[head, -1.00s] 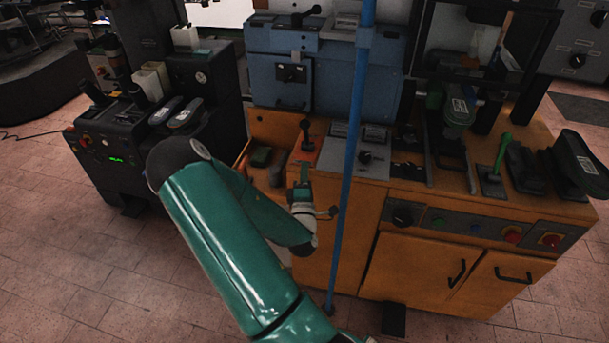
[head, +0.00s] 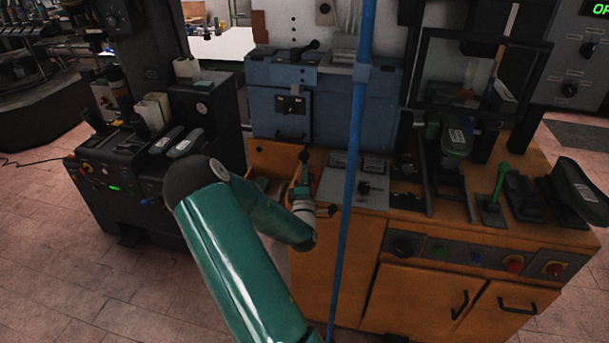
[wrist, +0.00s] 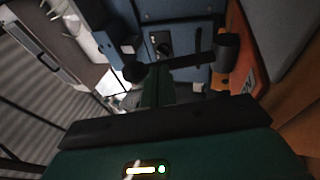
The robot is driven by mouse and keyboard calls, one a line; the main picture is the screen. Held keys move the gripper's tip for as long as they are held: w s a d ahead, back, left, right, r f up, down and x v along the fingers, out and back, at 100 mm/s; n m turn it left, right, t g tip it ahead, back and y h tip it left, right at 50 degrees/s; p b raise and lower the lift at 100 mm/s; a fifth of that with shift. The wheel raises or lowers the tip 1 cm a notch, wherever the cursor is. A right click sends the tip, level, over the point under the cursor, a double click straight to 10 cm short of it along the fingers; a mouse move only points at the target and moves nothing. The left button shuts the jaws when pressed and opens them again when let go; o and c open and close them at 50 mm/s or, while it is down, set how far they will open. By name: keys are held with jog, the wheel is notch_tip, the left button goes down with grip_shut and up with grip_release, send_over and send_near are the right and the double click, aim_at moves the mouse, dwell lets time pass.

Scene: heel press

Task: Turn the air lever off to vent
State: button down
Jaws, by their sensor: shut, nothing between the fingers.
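The air lever (head: 304,158) is black with a round knob and stands on a red-orange plate at the bench's left part. In the wrist view it is a dark bar (wrist: 190,63), with a ball knob at left and a thick hub at right. My gripper (head: 302,181) is right at the lever on its near side, hiding its lower part and most of the plate. In the wrist view my shut, empty green fingers (wrist: 156,85) reach close to the bar, near its knob end. I cannot tell whether they touch it.
A blue pole (head: 352,190) stands just right of my gripper. A blue cabinet (head: 270,120) with another black lever is behind. A green-handled lever (head: 501,180) is on the orange bench at right. A black machine (head: 215,115) stands left.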

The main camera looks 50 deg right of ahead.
jog(key=shift+r, duration=0.15)
jog(key=shift+w+d+r+m+g+y, duration=0.3)
jog(key=shift+d+r+g+y, duration=0.35)
jog(key=shift+y, duration=0.25)
jog(key=shift+w+d+r+g+y, duration=0.2)
jog(key=shift+d+g+y, duration=0.15)
jog(key=shift+d+y, duration=0.15)
jog(key=shift+w+d+r+g+y, duration=0.2)
jog(key=shift+d+g+y, duration=0.15)
jog(key=shift+y, duration=0.15)
jog(key=shift+w+d+r+m+g+y, duration=0.1)
jog(key=shift+w+d+m+g+y, duration=0.15)
jog(key=shift+d+g+y, duration=0.25)
jog(key=shift+w+d+m+g+y, duration=0.15)
jog(key=shift+w+d+g+y, duration=0.1)
jog(key=shift+d+y, duration=0.35)
jog(key=shift+d+r, duration=0.1)
jog(key=shift+d, duration=0.1)
jog(key=shift+d+r, duration=0.1)
jog(key=shift+d, duration=0.05)
